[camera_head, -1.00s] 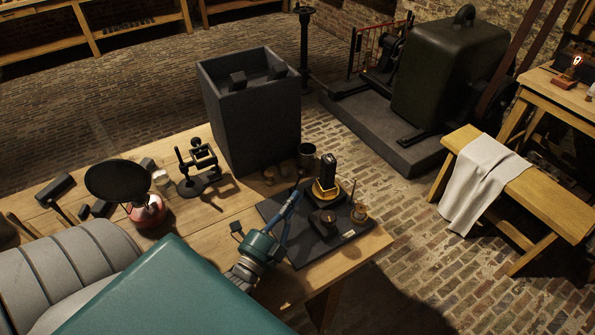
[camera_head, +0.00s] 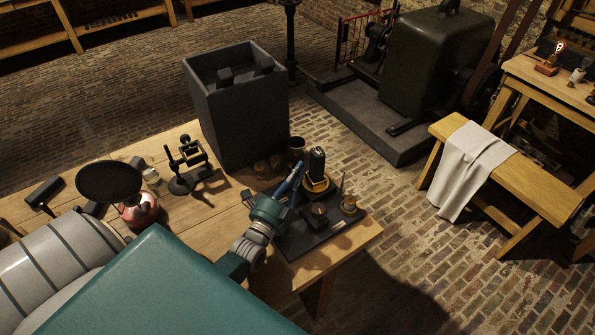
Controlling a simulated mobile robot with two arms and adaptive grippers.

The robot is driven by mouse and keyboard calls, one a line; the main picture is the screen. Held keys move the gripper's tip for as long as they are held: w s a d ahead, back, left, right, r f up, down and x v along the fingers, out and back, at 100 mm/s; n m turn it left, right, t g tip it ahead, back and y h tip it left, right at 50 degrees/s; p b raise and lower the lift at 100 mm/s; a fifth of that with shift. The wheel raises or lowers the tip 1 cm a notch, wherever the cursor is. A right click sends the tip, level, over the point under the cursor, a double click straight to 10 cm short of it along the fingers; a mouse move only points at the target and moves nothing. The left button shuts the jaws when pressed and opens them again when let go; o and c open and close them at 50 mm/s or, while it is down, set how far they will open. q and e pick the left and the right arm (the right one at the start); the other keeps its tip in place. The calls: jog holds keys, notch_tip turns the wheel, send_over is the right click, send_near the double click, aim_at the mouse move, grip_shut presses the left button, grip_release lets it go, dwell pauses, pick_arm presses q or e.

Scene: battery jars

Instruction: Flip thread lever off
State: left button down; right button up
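A dark board (camera_head: 318,238) lies at the right end of the wooden bench. On it stand a black upright block on a yellow base (camera_head: 317,172), a small dark box with a round knob (camera_head: 320,212), and a brass spool-like part (camera_head: 349,204) beside a thin upright rod. I cannot make out which part is the thread lever. My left gripper (camera_head: 297,172), teal with slim blue fingers, reaches over the board's left side. Its fingertips are beside the yellow-based block; contact is unclear. The fingers look close together, and their gap is hidden. My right gripper is not in view.
A large dark open box (camera_head: 238,115) stands behind the board, with a dark cup (camera_head: 296,148) near it. A black stand (camera_head: 188,165) and a red-based round black disc (camera_head: 110,183) are at left. The bench's front right corner is clear.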

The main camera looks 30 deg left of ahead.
pick_arm(q)
jog(key=shift+s, duration=0.1)
jog(key=shift+s+a, duration=0.15)
jog(key=shift+s, duration=0.2)
jog(key=shift+s+a+n+t+y+b, duration=0.25)
jog(key=shift+s+n+t+b, duration=0.2)
jog(key=shift+t+b, duration=0.4)
jog(key=shift+s+r, duration=0.15)
jog(key=shift+s, duration=0.05)
jog(key=shift+s+a+r, duration=0.15)
jog(key=shift+s+a, duration=0.1)
jog(key=shift+s, duration=0.35)
jog(key=shift+s+a, duration=0.2)
jog(key=shift+s, duration=0.3)
jog(key=shift+a, duration=0.1)
jog(key=s+d, duration=0.1)
jog(key=s, duration=1.2)
jog(key=shift+d+f, duration=0.3)
jog(key=shift+d, duration=0.1)
